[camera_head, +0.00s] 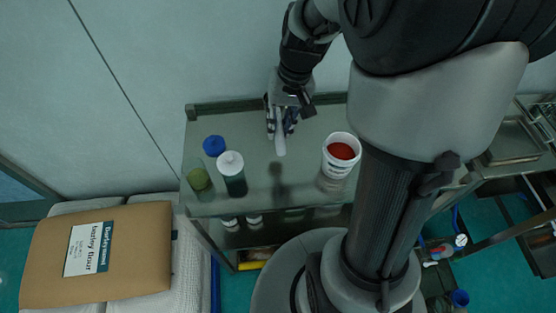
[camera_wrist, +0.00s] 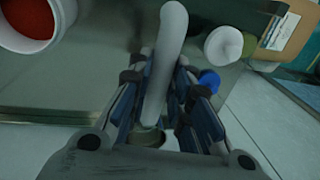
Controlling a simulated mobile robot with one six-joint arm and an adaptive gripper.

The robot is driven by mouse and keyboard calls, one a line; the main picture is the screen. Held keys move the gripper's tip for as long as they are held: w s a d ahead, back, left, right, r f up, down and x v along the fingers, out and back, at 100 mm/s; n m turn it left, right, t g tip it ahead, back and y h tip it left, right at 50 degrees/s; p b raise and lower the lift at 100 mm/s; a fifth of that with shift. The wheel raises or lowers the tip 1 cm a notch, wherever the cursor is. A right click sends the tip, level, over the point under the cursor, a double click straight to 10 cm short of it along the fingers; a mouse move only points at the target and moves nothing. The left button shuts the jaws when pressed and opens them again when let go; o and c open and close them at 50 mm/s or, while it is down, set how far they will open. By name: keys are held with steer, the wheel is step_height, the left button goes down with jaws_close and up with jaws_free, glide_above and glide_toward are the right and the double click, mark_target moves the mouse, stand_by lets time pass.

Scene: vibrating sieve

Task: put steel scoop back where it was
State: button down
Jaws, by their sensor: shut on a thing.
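The steel scoop (camera_head: 280,142) is in my gripper (camera_head: 282,118), above the grey cart top (camera_head: 262,190). Its pale handle points down toward the camera in the head view, and a dark shadow falls on the surface below. In the wrist view the curved handle (camera_wrist: 165,62) runs up between the fingers of my gripper (camera_wrist: 160,112), which are shut on it. The scoop's far end is mostly hidden by the fingers. The scoop appears to be held clear of the surface.
A white tub of red powder (camera_head: 341,152) stands right of the scoop. At the left are a blue-lidded container (camera_head: 214,146), a white-capped bottle (camera_head: 231,173) and a green jar (camera_head: 198,180). A barley flour bag (camera_head: 130,254) lies lower left. The cart top's middle is clear.

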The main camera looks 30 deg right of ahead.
step_height(320, 180, down, 15)
steer(key=b, duration=0.4)
steer(key=shift+r, duration=0.1)
steer(key=shift+f+b, duration=0.2)
steer(key=shift+b, duration=0.1)
steer(key=c, duration=1.5)
jaws_free()
steer(key=shift+o, duration=0.2)
steer(key=shift+r, duration=0.15)
